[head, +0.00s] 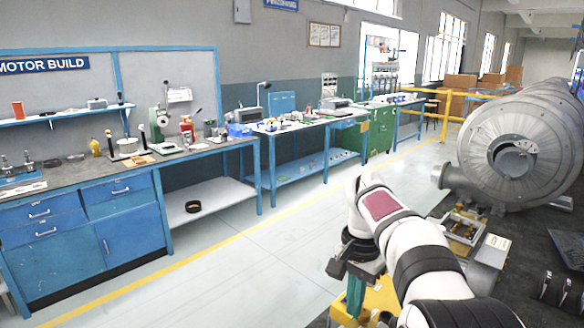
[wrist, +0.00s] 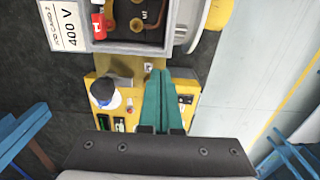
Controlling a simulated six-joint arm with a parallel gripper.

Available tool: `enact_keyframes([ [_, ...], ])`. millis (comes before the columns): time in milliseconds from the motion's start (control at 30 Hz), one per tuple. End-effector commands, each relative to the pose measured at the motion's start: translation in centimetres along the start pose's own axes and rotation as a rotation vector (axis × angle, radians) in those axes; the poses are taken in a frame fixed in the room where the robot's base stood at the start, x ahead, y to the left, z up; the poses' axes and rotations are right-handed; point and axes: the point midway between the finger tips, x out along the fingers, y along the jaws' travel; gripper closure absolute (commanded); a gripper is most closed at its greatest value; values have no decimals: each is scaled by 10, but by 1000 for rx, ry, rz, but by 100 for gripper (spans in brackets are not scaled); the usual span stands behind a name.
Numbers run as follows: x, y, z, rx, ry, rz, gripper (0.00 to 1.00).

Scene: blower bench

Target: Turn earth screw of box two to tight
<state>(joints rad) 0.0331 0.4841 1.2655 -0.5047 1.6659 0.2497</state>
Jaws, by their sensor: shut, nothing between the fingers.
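An open terminal box (head: 462,226) with brass-coloured parts inside sits beside the large grey blower. Its grey rim (wrist: 135,47) is at the top of the wrist view, cut off by the frame. A round brass screw head (wrist: 137,25) shows inside it, with a red part (wrist: 98,26) at its left side. I cannot tell which one is the earth screw. A white label (wrist: 68,25) beside the box reads 400 V; its small upper line seems to end in 2. My gripper (wrist: 159,72) has green fingers, shut and empty, over a yellow unit just short of the box.
The yellow unit (wrist: 130,103) carries a white, blue and black knob (wrist: 104,92) left of my fingers. The blower (head: 520,140) stands at the right. Workbenches (head: 110,190) line the far wall, with open floor (head: 270,265) between.

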Motion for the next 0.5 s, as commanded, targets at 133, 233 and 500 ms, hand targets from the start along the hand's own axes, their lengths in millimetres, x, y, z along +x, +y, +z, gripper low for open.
enact_keyframes([
  [133, -25, -1, 0, 0, 1, -3, 100],
  [233, -38, -1, 0, 0, 0, -2, 100],
  [500, -45, 0, 0, 0, -2, -1, 100],
])
